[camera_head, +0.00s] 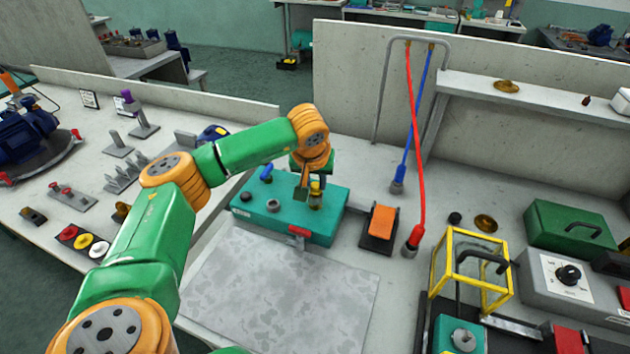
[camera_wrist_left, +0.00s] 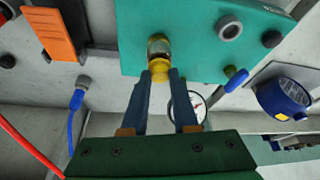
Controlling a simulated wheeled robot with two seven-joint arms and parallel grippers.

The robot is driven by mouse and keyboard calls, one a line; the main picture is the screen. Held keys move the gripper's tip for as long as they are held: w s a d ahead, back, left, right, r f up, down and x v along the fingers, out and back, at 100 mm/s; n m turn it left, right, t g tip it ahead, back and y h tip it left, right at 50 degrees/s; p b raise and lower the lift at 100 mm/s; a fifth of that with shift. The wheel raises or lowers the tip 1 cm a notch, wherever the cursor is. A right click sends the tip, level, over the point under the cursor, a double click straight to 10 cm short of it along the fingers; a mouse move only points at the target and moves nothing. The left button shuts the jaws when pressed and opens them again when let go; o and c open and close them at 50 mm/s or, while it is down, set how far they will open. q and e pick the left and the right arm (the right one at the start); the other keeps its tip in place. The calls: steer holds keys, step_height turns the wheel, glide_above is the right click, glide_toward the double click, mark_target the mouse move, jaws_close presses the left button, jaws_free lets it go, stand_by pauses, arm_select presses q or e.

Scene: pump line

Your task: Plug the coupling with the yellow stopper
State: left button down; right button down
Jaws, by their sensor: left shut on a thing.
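My left gripper (camera_head: 303,187) is at the teal pump block (camera_head: 258,219). In the left wrist view, its fingertips (camera_wrist_left: 160,76) are shut on the yellow end of a small fitting (camera_wrist_left: 159,50) with a clear-looking body. The fitting is against the teal block; I cannot tell whether it is seated. A yellow round piece (camera_head: 82,241), which looks like the yellow stopper, sits between a red and a white one on a dark plate on the left table. A grey ring-shaped port (camera_head: 273,205) on the block may be the coupling; it also shows in the left wrist view (camera_wrist_left: 229,28). My right gripper is not seen.
An orange-topped pad (camera_head: 381,222) stands right of the block, with blue (camera_head: 398,184) and red (camera_head: 412,243) hoses beyond it. A yellow-framed box (camera_head: 472,265) stands farther right. The mottled grey mat (camera_head: 290,300) in front of the block is clear.

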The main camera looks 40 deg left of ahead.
arm_select(q)
steer(key=shift+f+b, duration=0.3)
steer(key=shift+f, duration=0.1)
steer(key=shift+c, duration=1.4)
jaws_free()
step_height(320, 180, up, 7)
steer(key=p, duration=0.6)
steer(key=shift+r, duration=0.15)
